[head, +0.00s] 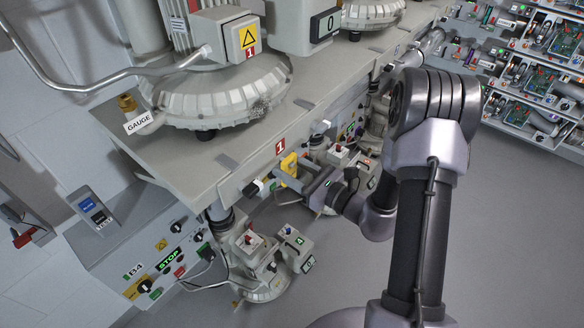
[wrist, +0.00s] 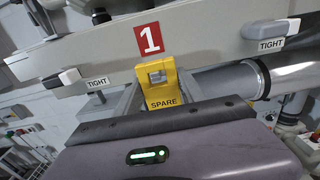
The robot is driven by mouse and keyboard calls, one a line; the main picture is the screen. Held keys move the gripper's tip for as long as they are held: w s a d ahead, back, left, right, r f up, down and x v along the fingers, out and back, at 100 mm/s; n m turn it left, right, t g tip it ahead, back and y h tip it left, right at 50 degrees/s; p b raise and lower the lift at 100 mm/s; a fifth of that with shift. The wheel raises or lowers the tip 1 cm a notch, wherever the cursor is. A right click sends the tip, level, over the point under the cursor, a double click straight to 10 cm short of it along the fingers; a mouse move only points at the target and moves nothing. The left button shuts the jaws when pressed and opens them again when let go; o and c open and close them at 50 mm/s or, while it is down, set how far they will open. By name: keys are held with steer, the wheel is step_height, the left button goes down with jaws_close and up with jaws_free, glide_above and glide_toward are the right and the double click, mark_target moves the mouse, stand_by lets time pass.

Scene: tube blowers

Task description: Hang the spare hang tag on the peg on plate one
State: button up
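The yellow hang tag (wrist: 163,95), marked SPARE, stands below the red number 1 on the bench edge in the wrist view. A grey square end shows in its upper opening; I cannot tell whether this is the peg passing through. In the head view the tag (head: 289,164) shows yellow at the front edge. My gripper (wrist: 162,98) has one grey finger on each side of the tag, and they appear to touch its side edges. In the head view my gripper (head: 291,178) reaches the edge from the right. The tag's back is hidden.
White-ended levers beside TIGHT labels flank the tag, left (wrist: 68,77) and right (wrist: 270,29). A pipe (wrist: 230,82) runs behind on the right. A large ribbed housing (head: 215,98) stands on the bench. The floor (head: 480,220) at right is clear.

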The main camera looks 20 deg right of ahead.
steer(key=shift+o, duration=1.3)
steer(key=shift+f, duration=0.15)
steer(key=shift+s+a, duration=0.1)
steer(key=shift+s, duration=0.05)
steer(key=shift+s+f, duration=0.1)
steer(key=shift+s, duration=0.1)
steer(key=d+v, duration=0.1)
steer(key=v, duration=1.6)
steer(key=s+a+r+n+g+b, duration=0.1)
steer(key=s+a+n+g+b, duration=0.15)
steer(key=a+n+g, duration=0.5)
steer(key=s+a+r+n+g+b, duration=0.1)
steer(key=s+a+n+g+b, duration=0.1)
steer(key=s+a+n+g, duration=0.35)
steer(key=r+n+t+h+b, duration=0.1)
steer(key=n+h, duration=0.2)
steer(key=s+a+r+n+t+h+b, duration=0.1)
steer(key=n+h+b, duration=0.1)
steer(key=n, duration=0.2)
steer(key=s+a+r+n+t+h+b, duration=0.1)
steer(key=r+n+t+h+b, duration=0.1)
steer(key=n+h, duration=0.1)
steer(key=shift+s+n+h, duration=0.15)
steer(key=shift+n+h, duration=0.15)
steer(key=shift+n, duration=0.4)
